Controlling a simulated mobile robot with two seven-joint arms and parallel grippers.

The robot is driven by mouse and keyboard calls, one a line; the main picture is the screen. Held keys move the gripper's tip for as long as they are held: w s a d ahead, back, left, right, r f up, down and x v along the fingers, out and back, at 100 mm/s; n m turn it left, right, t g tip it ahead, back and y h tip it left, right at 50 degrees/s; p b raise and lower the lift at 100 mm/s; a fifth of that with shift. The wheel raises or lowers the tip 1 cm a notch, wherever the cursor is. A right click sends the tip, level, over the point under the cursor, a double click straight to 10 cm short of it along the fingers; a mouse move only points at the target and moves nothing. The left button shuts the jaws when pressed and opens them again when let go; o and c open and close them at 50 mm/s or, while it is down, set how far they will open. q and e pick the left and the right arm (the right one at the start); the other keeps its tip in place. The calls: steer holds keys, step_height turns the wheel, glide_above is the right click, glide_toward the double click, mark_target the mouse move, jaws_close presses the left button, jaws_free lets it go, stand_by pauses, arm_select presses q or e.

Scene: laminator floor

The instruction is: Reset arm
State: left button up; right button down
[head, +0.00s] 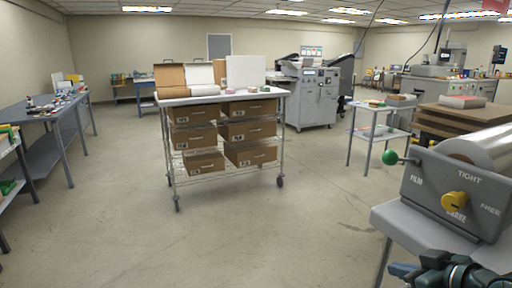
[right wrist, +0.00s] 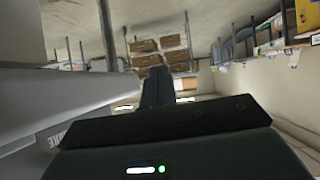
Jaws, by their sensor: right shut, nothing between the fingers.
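My right gripper (head: 432,272) is at the bottom right of the head view, low in front of the laminator (head: 455,190). In the right wrist view its dark fingers (right wrist: 157,85) are together, with nothing between them. The laminator's grey side panel carries a green-knobbed lever (head: 390,157) and a yellow knob (head: 455,201), with the words FILM, TIGHT, BRAKE and FREE. A large silver roll (head: 485,150) sits on top of it. The gripper appears apart from the knobs. My left gripper is not in view.
A wheeled wire cart (head: 223,95) with several cardboard drawers stands mid-floor. A blue-topped table (head: 45,110) is at the left. A small table (head: 378,107) and stacked brown boards (head: 460,117) are at the right. A large printer (head: 312,95) stands behind. The front floor is clear.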

steer(key=s+a+f+m+g+h, duration=0.15)
steer(key=s+a+f+g, duration=0.25)
steer(key=s+f, duration=0.6)
steer(key=s+a+f+m+g+h, duration=0.1)
steer(key=s+a+f+g+h, duration=0.2)
steer(key=s+f, duration=0.7)
steer(key=w+a+f+n+t+y+p, duration=0.1)
steer(key=w+a+f+t+y+p, duration=0.1)
steer(key=w+a+t, duration=0.4)
steer(key=shift+a+f+t+y+p, duration=0.35)
steer(key=shift+a+f+y, duration=0.5)
steer(key=shift+y, duration=0.4)
steer(key=shift+w+d, duration=0.1)
steer(key=shift+d, duration=0.05)
